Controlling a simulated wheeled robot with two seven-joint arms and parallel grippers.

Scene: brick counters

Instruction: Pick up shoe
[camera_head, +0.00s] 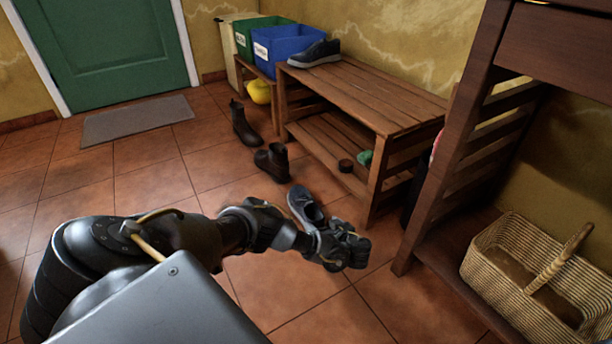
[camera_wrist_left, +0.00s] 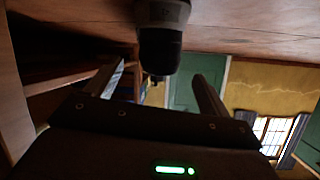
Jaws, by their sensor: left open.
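A grey-blue low shoe (camera_head: 304,205) lies on the tiled floor in front of the wooden bench. A similar dark shoe (camera_head: 316,53) sits on the bench top at its left end. My left gripper (camera_head: 350,250) is low over the floor, just in front and to the right of the floor shoe, and overlaps its near end in the head view. I cannot tell whether they touch. In the left wrist view the two fingers (camera_wrist_left: 158,88) stand apart. A dark object with a grey part (camera_wrist_left: 160,38) shows between and above them; I cannot tell what it is. My right gripper is not in view.
The slatted bench (camera_head: 385,97) has a lower shelf holding small items. Dark boots (camera_head: 272,162) stand left of it. Green (camera_head: 246,38) and blue (camera_head: 285,48) bins are behind. A dark wooden table (camera_head: 436,215) with a wicker basket (camera_head: 500,245) stands right. Floor is free at left.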

